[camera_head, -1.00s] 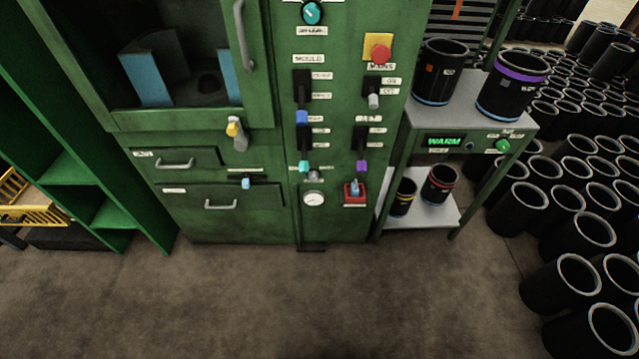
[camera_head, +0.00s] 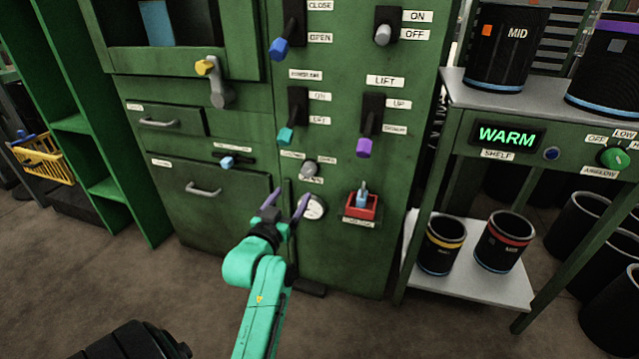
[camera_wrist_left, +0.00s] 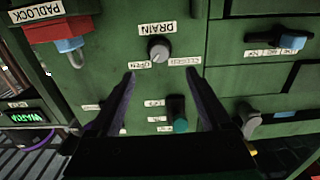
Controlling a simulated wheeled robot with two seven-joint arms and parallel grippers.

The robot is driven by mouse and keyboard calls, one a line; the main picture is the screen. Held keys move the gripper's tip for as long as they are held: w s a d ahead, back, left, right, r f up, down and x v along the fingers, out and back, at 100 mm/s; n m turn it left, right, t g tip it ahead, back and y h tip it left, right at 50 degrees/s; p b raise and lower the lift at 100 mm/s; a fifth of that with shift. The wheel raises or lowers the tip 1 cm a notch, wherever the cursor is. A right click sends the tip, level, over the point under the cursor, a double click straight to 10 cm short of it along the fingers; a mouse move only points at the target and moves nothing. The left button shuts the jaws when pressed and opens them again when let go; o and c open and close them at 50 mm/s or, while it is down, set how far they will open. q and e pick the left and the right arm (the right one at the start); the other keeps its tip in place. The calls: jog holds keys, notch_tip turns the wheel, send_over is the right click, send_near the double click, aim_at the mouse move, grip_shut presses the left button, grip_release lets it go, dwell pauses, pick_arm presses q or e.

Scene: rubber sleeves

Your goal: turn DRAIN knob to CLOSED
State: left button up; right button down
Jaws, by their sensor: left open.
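The DRAIN knob (camera_head: 310,169) is a small round grey knob low on the green machine's front. It also shows in the left wrist view (camera_wrist_left: 158,50), where the picture is upside down and the DRAIN, OPEN and CLOSED labels surround it. In the head view the CLOSED label (camera_head: 293,155) is at its upper left. I cannot tell clearly which way the knob points. My left gripper (camera_head: 287,200) is open and empty, below and left of the knob in the head view. In the left wrist view its fingers (camera_wrist_left: 160,76) are apart, with the knob beyond and between them.
A round gauge (camera_head: 315,207) sits just below the knob. A red padlock box (camera_head: 360,208) is to the right, and a teal-tipped lever (camera_head: 287,134) and purple-tipped lever (camera_head: 366,146) are above. A shelf stand (camera_head: 470,275) with sleeves stands at the right.

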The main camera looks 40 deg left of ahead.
aim_at(307, 174)
pick_arm(q)
jog(key=b+x, duration=0.3)
jog(key=x, duration=0.8)
jog(key=shift+w+a+f, duration=0.1)
jog(key=shift+w, duration=0.2)
grip_shut()
pick_arm(e)
notch_tip(307, 174, down, 4)
jog(key=shift+r+t, duration=0.1)
jog(key=shift+t, duration=0.2)
